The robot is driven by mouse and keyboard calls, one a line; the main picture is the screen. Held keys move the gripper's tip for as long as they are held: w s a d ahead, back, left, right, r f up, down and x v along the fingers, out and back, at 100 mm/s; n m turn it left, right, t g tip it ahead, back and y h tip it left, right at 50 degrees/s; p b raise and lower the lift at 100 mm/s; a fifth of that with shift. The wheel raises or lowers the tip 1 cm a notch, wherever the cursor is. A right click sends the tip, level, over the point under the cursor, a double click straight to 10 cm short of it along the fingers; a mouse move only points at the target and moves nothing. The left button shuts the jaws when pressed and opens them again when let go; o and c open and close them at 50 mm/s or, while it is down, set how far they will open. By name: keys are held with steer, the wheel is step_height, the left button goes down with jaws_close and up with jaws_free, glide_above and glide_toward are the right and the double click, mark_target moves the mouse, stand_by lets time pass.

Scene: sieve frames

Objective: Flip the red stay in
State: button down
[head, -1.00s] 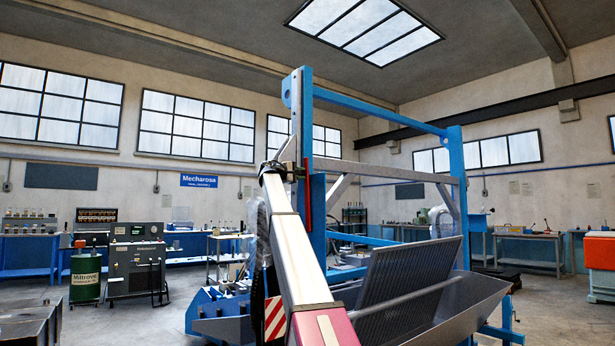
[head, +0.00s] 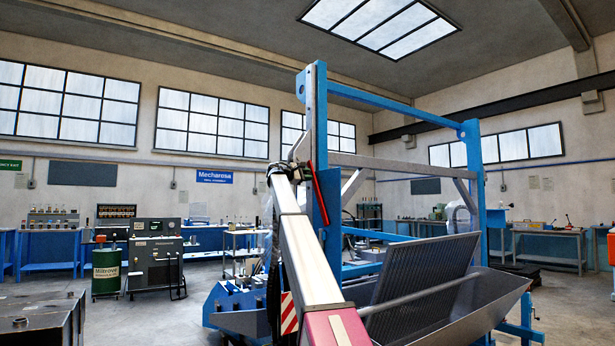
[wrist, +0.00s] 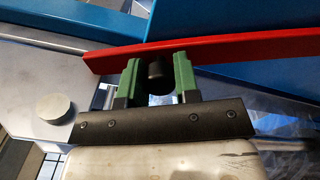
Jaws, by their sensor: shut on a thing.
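The red stay (head: 321,195) is a narrow red bar at the blue upright post of the frame. In the head view it leans, its upper end to the left of its lower end. In the wrist view the red stay (wrist: 240,47) runs across the top, past my fingertips. A black knob (wrist: 157,84) on it sits between the green fingers of my gripper (wrist: 158,68). My gripper is shut on this knob. In the head view my gripper (head: 284,168) is small, beside the stay's upper end, and its fingers are hard to make out.
The blue frame (head: 318,130) stands ahead with a grey crossbar. A slatted grey sieve panel (head: 420,285) and a metal trough (head: 480,310) lie low at the right of my arm. Blue beams pass close behind the stay in the wrist view.

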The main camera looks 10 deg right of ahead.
steer(key=shift+w, duration=0.1)
steer(key=c, duration=0.8)
jaws_free()
steer(key=shift+a, duration=0.1)
steer(key=shift+c, duration=0.2)
steer(key=shift+a, duration=0.1)
steer(key=v, duration=1)
steer(key=shift+a, duration=0.25)
